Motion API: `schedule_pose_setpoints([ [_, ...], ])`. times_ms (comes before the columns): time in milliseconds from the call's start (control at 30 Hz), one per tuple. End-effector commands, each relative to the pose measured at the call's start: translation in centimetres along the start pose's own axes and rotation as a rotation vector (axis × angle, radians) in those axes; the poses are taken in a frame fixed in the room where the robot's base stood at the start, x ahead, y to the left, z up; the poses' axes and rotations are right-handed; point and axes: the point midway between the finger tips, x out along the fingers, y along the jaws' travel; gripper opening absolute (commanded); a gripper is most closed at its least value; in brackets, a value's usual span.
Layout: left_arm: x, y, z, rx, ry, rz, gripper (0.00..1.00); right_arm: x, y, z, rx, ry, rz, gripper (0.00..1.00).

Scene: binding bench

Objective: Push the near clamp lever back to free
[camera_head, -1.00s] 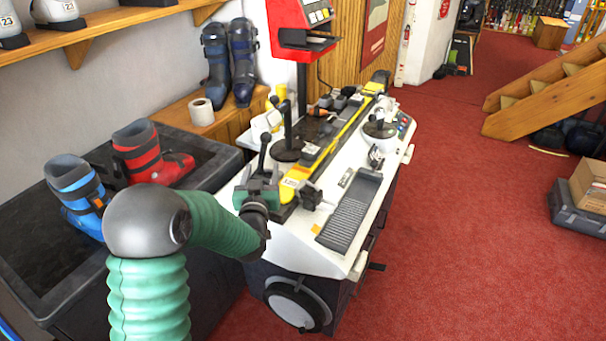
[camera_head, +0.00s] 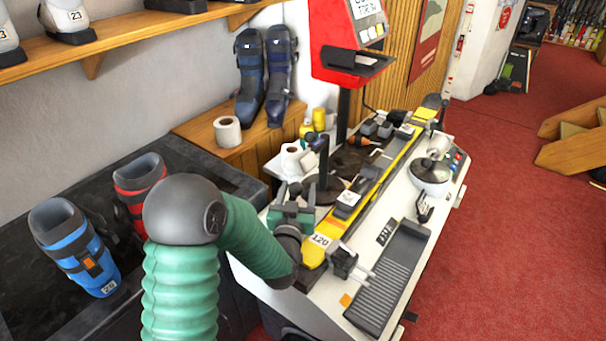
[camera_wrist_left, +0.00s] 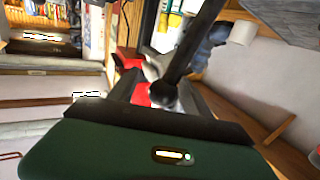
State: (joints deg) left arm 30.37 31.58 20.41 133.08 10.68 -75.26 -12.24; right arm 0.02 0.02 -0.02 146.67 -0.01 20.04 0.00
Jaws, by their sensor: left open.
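My left gripper (camera_head: 294,204) is green with dark fingers and open, at the near left end of the bench beside the yellow ski (camera_head: 368,205). The near clamp lever is mostly hidden around the gripper in the head view. In the left wrist view a black lever (camera_wrist_left: 190,52) with a round knob stands right in front of the gripper's green body; I cannot tell whether they touch. A dark upright post (camera_head: 323,158) on a round base stands just beyond the gripper. A grey clamp jaw (camera_head: 342,260) sits at the ski's near end. My right gripper is out of view.
The white bench (camera_head: 315,306) carries a ribbed grey tray (camera_head: 388,280) at the right and a round-based device (camera_head: 431,172) farther back. Blue (camera_head: 75,245) and red ski boots stand on the dark counter at left. A red screen unit (camera_head: 348,40) rises behind.

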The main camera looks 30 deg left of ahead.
Motion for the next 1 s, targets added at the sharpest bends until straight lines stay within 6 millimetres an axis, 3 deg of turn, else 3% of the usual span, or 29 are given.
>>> schedule_pose_setpoints([
  [333, -0.40, 0.36, -0.19, 0.004, 0.003, 0.000, 0.56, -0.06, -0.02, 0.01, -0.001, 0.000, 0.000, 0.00],
  [767, -0.04, 0.21, 0.12, 0.000, -0.002, 0.004, 0.00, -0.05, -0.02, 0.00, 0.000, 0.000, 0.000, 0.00],
  [1000, -0.05, 0.04, 0.21, 0.001, -0.005, 0.000, 0.00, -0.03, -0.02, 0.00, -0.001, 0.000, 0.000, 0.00],
])
